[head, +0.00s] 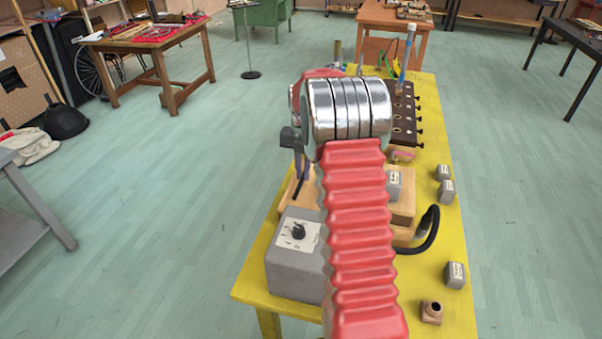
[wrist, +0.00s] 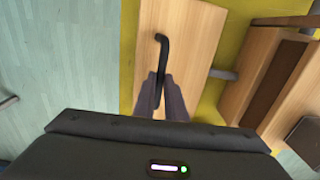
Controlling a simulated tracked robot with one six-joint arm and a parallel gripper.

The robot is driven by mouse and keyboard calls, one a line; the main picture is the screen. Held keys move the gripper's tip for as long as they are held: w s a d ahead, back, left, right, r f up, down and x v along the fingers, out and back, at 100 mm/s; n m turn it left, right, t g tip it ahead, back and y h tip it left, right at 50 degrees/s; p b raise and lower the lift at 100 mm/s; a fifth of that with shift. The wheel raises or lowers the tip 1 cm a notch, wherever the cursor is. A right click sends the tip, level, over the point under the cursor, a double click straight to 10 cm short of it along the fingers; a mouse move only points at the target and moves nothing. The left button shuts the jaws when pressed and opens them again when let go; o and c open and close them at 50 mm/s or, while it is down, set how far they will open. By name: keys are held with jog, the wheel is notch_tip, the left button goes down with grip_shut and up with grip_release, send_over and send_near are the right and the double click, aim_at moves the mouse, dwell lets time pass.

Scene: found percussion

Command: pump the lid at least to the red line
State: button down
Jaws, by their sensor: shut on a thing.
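In the wrist view, my gripper (wrist: 163,84) is shut on a thin dark handle with a bent end (wrist: 162,42). The handle stands over a pale wooden board (wrist: 200,35), which appears to be the lid. A wooden edge also shows in the head view (head: 287,196), left of my arm. I cannot make out a red line in either view. How far the board is raised cannot be told.
The yellow table (head: 249,284) carries a grey dial box (head: 292,268) in front, a black hose (head: 432,232), several small grey blocks and a dark knobbed panel (head: 404,125). In the wrist view, another wooden box (wrist: 262,75) stands to the right. Open floor lies left of the table.

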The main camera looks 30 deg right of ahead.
jog(key=shift+s+d+r, duration=0.35)
jog(key=shift+d+r, duration=0.05)
jog(key=shift+r, duration=0.15)
jog(key=shift+s, duration=0.1)
jog(key=shift+f, duration=0.1)
jog(key=shift+w+a+f, duration=0.45)
jog(key=shift+f, duration=0.3)
jog(key=shift+w+a+f, duration=0.2)
jog(key=shift+f, duration=0.05)
jog(key=shift+w+a+f, duration=0.35)
